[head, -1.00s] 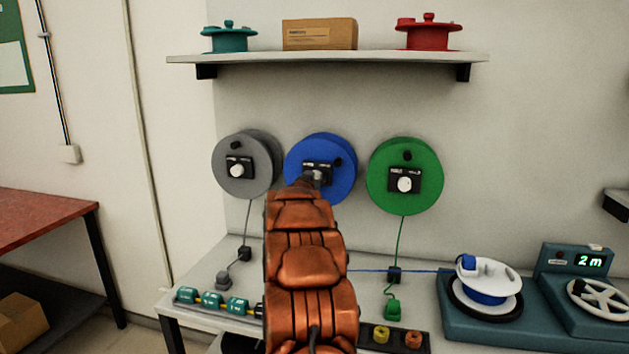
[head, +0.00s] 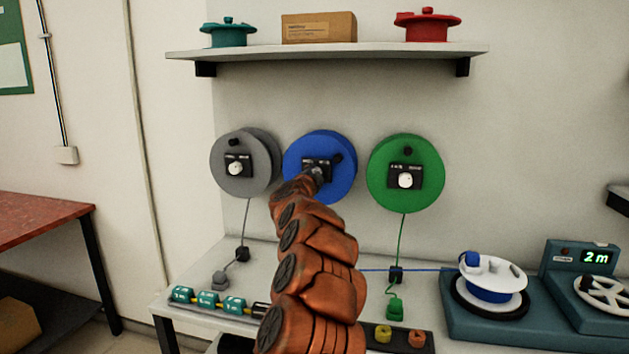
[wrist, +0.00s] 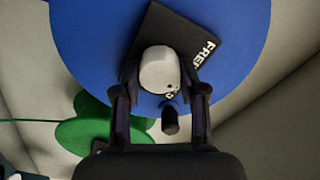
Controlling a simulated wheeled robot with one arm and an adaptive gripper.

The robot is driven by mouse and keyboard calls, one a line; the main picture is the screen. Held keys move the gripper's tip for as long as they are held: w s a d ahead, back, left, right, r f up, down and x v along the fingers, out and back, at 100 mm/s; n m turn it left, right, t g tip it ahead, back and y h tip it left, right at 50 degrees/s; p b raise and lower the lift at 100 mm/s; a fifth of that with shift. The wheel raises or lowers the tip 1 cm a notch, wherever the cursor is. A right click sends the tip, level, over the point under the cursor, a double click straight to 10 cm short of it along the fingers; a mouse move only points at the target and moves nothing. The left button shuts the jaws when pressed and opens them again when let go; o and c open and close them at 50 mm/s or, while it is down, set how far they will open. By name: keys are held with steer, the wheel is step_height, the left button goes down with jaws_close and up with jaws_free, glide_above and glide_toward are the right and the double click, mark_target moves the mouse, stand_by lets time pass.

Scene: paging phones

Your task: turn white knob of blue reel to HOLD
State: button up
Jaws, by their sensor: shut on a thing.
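The blue reel (head: 336,190) hangs on the wall between a grey reel and a green reel. My gripper (head: 316,174) is at the black label plate on its front, and my arm hides the knob in the head view. In the wrist view the white knob (wrist: 158,68) sits between the two fingers of my gripper (wrist: 160,88), which are shut on it. The black plate (wrist: 185,36) beside it shows the letters "FREE", partly cut off. The knob's pointer direction is hard to tell. The blue reel (wrist: 90,50) fills the upper wrist view.
The grey reel (head: 238,184) and green reel (head: 390,198) hang close on either side. A shelf (head: 330,50) with a red pot-like object (head: 427,26) is above. A bench (head: 190,270) with a white-and-blue spool device (head: 490,280) is below right.

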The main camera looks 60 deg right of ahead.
steer(key=shift+f+m+b, duration=0.2)
steer(key=shift+m+b, duration=0.85)
steer(key=shift+m, duration=1.95)
steer(key=o, duration=1.1)
steer(key=shift+o, duration=0.2)
steer(key=shift+s+r, duration=0.1)
steer(key=v, duration=1.2)
